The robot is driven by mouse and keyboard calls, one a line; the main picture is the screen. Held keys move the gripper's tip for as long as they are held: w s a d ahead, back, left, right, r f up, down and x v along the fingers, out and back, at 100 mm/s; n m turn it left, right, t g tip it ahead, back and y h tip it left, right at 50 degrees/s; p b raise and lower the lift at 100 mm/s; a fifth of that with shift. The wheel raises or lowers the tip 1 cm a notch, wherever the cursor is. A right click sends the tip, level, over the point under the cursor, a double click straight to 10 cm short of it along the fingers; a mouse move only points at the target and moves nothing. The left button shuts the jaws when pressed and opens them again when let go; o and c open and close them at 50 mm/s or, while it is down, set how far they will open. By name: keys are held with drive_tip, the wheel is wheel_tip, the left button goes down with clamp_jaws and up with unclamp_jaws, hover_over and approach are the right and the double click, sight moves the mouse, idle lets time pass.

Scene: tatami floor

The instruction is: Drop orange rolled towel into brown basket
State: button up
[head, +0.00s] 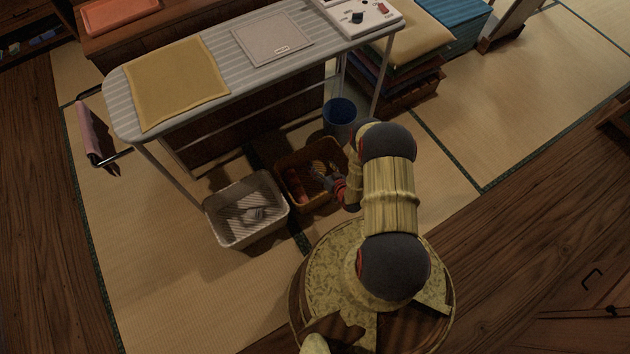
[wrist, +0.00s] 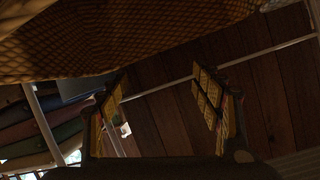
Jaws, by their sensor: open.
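The brown basket (head: 283,178) stands on the tatami under the ironing board, right of the white basket. An orange-red form (head: 296,188), apparently the orange rolled towel, lies inside the brown basket at its left side. My gripper (head: 321,171) is at the right part of the brown basket, over or inside its opening; the exact height is hard to tell. In the wrist view my gripper (wrist: 162,95) is open, with nothing between its fingers. The basket's woven wall (wrist: 150,35) fills the top of that view. The arm hides part of the basket's right side.
The white basket (head: 222,231) holds a pale, unclear item. A blue bin (head: 340,119) stands behind the brown basket. The striped ironing board (head: 215,55) and its legs are above and behind. Folded textiles (head: 410,60) are stacked at the back right. Tatami at the front left is clear.

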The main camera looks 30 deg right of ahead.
drive_tip(key=v, duration=1.1)
drive_tip(key=shift+s, duration=0.1)
